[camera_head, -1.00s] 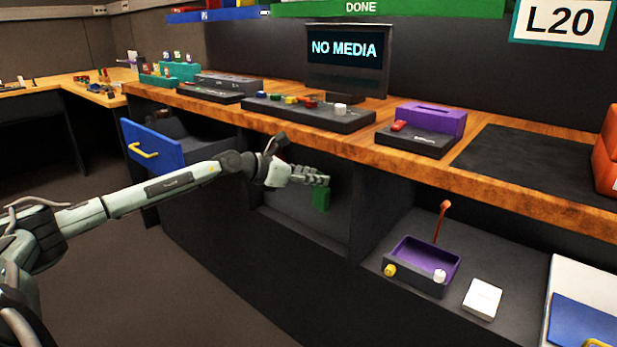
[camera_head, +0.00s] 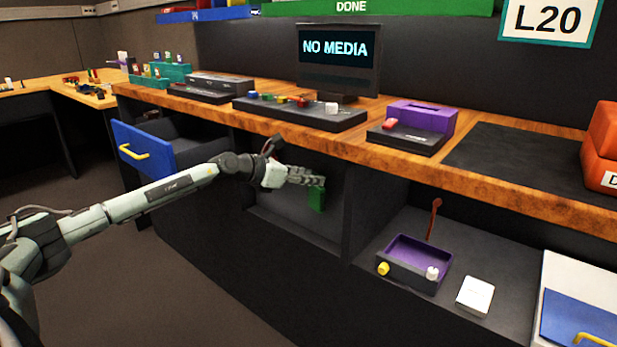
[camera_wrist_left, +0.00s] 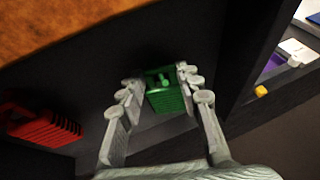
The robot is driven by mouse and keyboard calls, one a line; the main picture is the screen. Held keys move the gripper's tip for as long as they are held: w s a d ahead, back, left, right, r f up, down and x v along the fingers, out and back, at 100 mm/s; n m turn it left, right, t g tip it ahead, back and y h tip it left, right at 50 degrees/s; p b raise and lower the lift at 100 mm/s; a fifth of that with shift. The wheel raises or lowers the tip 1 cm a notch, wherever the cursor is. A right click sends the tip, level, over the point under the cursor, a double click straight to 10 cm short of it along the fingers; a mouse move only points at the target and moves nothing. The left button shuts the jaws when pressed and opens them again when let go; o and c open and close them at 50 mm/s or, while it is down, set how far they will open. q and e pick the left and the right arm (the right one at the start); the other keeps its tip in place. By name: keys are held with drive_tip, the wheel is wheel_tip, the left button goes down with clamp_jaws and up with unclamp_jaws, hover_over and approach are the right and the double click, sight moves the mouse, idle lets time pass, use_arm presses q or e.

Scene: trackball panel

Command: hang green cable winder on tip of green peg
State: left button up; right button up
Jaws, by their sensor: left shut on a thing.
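The green cable winder (camera_head: 316,200) is a small ribbed green block in front of the open bay under the counter. My left gripper (camera_head: 319,183) is shut on it, with the winder below the fingertips in the head view. In the left wrist view the winder (camera_wrist_left: 166,97) sits between the two fingertips (camera_wrist_left: 160,84). A small green round part shows at its top; I cannot tell whether it is the green peg or part of the winder. The green peg is not clearly visible otherwise. My right gripper is out of view.
A red ribbed piece (camera_wrist_left: 45,128) is at left in the wrist view. The wooden counter (camera_head: 480,185) overhangs the bay. A divider separates it from a shelf with a purple tray (camera_head: 420,250) and a white box (camera_head: 475,296). An open blue drawer (camera_head: 143,150) stands left.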

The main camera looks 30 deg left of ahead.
use_arm(q)
drive_tip(key=o, duration=1.2)
drive_tip(key=shift+v, duration=3.75)
